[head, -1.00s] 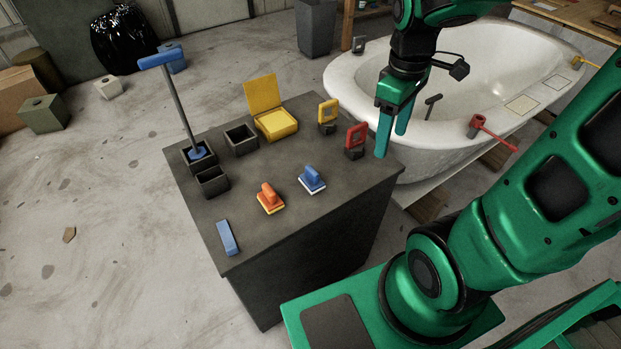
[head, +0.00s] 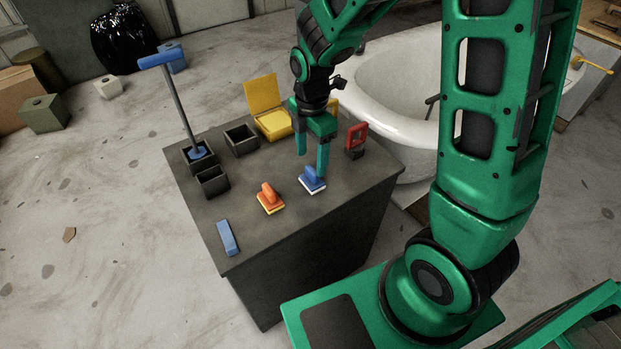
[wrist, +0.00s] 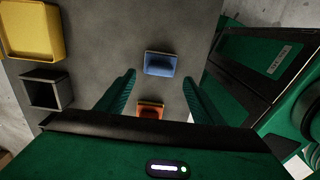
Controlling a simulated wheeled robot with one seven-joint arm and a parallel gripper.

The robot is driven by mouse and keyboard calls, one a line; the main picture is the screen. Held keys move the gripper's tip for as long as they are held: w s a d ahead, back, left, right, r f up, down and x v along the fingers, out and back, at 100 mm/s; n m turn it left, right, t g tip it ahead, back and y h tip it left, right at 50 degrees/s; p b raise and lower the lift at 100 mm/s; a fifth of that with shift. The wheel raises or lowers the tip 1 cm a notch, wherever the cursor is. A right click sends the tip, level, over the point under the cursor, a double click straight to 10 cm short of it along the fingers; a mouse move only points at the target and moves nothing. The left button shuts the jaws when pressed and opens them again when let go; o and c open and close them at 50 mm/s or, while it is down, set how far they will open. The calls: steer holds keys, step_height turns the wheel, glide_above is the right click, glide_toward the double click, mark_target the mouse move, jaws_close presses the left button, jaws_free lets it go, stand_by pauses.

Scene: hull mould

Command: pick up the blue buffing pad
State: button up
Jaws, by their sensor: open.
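The blue buffing pad (head: 312,181) has a blue handle and a white base. It stands on the dark bench top, to the right of an orange pad (head: 269,199). My gripper (head: 312,174) points down just above and behind the blue pad in the head view, its fingers overlapping the pad's top. The jaws are open and nothing shows held between them. In the wrist view the blue pad (wrist: 160,64) lies ahead of the two fingertips (wrist: 159,75), and the orange pad (wrist: 150,110) shows nearer, between the fingers. The gap between fingertips and pad is hard to judge.
The bench (head: 290,226) also bears a blue block (head: 227,238), dark open boxes (head: 241,139), a yellow open box (head: 272,124), a red-framed item (head: 356,138) and a tall blue-handled tool (head: 178,100). A white tub (head: 400,85) stands behind.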

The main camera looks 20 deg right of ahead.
mark_target(312, 169)
steer(key=shift+w+d+f, duration=0.1)
steer(key=shift+d+f, duration=0.05)
steer(key=shift+f, duration=2.75)
steer(key=c, duration=1.2)
